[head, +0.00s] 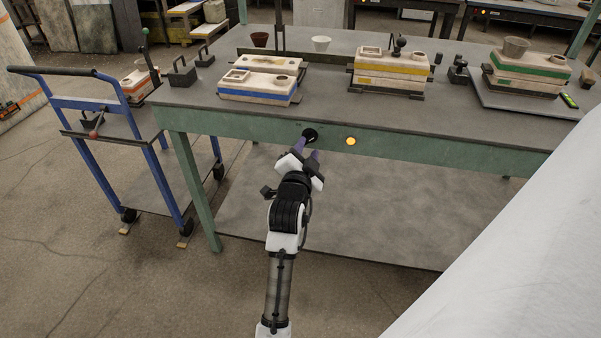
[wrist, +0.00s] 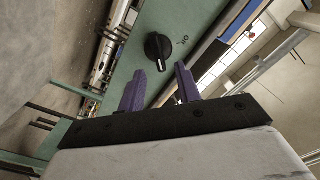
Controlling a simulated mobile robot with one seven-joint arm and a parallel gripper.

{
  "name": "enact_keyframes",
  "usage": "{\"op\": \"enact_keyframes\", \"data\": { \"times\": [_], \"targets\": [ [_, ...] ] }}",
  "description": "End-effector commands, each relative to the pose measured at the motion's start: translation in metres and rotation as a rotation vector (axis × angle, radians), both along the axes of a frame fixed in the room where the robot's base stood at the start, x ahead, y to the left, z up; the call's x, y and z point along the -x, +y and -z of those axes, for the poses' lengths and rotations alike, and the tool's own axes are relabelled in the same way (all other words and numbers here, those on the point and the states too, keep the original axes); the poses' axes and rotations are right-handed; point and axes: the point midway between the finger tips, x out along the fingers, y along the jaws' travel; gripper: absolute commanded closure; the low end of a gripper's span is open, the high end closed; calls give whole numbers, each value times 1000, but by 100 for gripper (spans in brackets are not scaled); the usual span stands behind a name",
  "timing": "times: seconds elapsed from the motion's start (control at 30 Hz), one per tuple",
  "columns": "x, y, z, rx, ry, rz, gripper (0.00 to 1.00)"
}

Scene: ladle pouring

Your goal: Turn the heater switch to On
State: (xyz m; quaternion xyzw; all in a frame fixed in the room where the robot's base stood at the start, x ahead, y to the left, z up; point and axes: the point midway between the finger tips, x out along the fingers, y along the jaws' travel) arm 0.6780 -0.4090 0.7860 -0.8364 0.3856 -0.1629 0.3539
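The heater switch is a round black knob with a raised grip bar, on the green front rail of the workbench, in the head view (head: 310,134) and the wrist view (wrist: 158,50). An amber lamp (head: 350,141) glows right of the knob. My gripper (head: 304,150) is just in front of the knob. In the wrist view my gripper (wrist: 160,85) has its two purple fingers apart, with nothing between them; the knob shows beyond the tips.
The workbench top (head: 330,110) carries moulds with a blue stripe (head: 262,88), a yellow stripe (head: 390,79) and a green stripe (head: 528,71). A blue-framed cart (head: 130,135) stands left of the bench. A large pale surface fills the lower right of the head view.

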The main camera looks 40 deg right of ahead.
Motion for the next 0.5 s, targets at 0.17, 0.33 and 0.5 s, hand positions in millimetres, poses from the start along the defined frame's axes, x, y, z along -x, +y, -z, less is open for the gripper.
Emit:
{"op": "enact_keyframes", "data": {
  "times": [0.17,0.33,0.5],
  "targets": [
    [28,33,3,3,3,-1,66],
    [50,59,2,1,2,-1,66],
    [63,74,1,1,1,0,66]
  ]
}}
